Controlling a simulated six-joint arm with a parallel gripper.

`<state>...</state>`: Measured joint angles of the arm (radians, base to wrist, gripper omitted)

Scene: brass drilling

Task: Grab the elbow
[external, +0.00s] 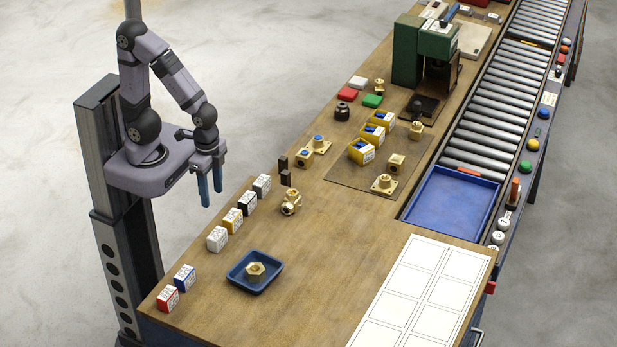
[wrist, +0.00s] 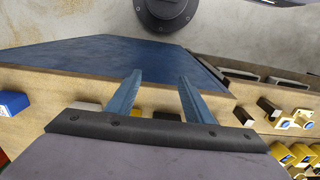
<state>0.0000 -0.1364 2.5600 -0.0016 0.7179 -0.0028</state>
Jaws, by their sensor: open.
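My gripper (external: 211,197) hangs at the left in the external view, its two blue fingers apart and empty, pointing down off the table's left edge. In the wrist view the fingers (wrist: 159,76) are spread with nothing between them. Several brass fittings stand on the wooden table, and I cannot tell for sure which is the elbow. A bent-looking brass fitting (external: 290,203) lies on the table to the right of my gripper, apart from it. Other brass fittings include a block-like one with a blue opening (external: 304,158) and one on the brown mat (external: 396,163).
Small labelled boxes (external: 217,239) line the table's left edge. A blue tray (external: 237,284) holds a brass hex fitting (external: 255,270). Yellow bins (external: 361,153) and a green press (external: 408,50) stand farther back. A roller conveyor (external: 490,120) runs along the right. The table's middle is mostly clear.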

